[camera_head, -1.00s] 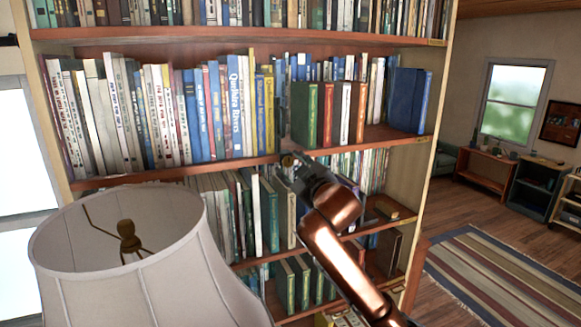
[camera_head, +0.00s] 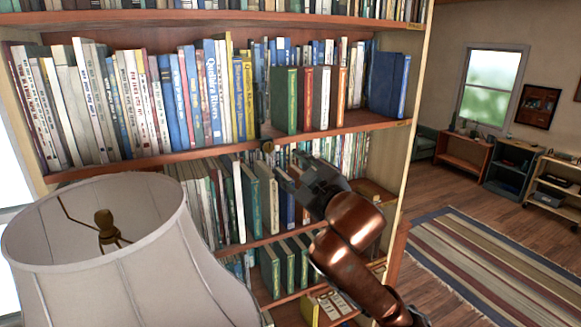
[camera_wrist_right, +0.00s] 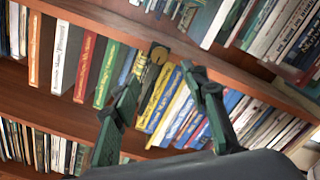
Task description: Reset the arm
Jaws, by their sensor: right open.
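My right gripper (camera_head: 280,168) is in front of the bookshelf, just below the edge of the shelf board that carries the upper row of books. My copper arm reaches up to it from the lower right. In the right wrist view its two dark green fingers (camera_wrist_right: 162,84) are spread apart with nothing between them. Yellow and blue books show behind the gap. My left gripper is in neither view.
The tall bookcase (camera_head: 185,158) is full of books. A small round brass-coloured piece (camera_head: 267,147) is at the shelf edge near the gripper. A large lampshade (camera_head: 90,215) stands in the left foreground. Open floor with a striped rug (camera_head: 490,260) lies right.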

